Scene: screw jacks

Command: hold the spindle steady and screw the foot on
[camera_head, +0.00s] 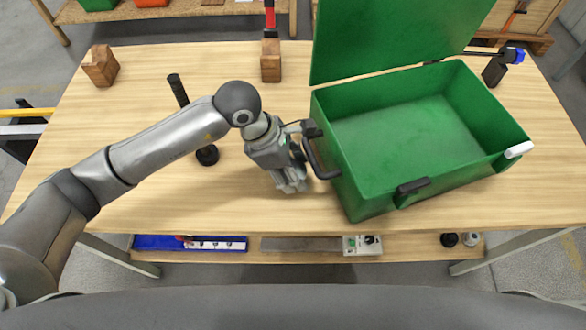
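A black rod (176,88) stands on the table left of centre and leans in the picture. My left forearm crosses its middle. A black round disc (207,155) shows below the forearm, in line with the rod; whether the two are joined is hidden. I cannot tell for sure which pieces are the spindle and the foot. My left gripper (292,187) points down over the table, right of the disc and apart from it, close beside the green case's handle. Its fingers are too small to tell if open or shut. My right gripper is not in view.
An open green case (405,135) with a black handle (320,160) fills the table's right side. Wooden blocks (101,66) stand at the back, one below a red-and-black tool (270,22). A blue-tipped tool (514,55) is at back right. The table's left front is clear.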

